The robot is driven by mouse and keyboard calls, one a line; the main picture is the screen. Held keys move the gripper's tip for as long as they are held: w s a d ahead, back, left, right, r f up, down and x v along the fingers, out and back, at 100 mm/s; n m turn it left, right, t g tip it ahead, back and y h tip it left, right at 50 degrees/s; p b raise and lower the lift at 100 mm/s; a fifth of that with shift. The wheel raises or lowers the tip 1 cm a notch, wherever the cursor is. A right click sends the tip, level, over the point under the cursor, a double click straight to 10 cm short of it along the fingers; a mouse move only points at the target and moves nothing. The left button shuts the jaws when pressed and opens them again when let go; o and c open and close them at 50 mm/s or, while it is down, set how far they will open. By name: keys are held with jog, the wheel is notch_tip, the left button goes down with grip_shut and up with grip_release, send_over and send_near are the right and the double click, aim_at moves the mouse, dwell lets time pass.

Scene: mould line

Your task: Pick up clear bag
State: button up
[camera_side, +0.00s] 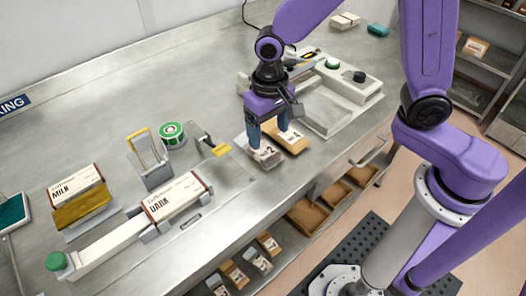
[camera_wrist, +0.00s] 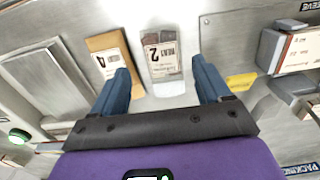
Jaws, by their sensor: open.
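The clear bag (camera_side: 264,157) lies flat on the steel bench below my gripper (camera_side: 268,135), with a white label bearing a 2.
A brown bag (camera_side: 294,140) labelled 4 lies close beside the clear bag; it also shows in the wrist view (camera_wrist: 104,42). A pale machine (camera_side: 335,108) stands behind. A device holding a DARK box (camera_side: 175,199) is at left. The bench's front edge is close, above open bins (camera_side: 313,214).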

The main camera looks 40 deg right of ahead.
aim_at(268, 154)
jog(key=shift+s+a+f, duration=0.1)
jog(key=shift+a+f, duration=0.05)
jog(key=shift+f, duration=3.3)
jog(key=c, duration=0.8)
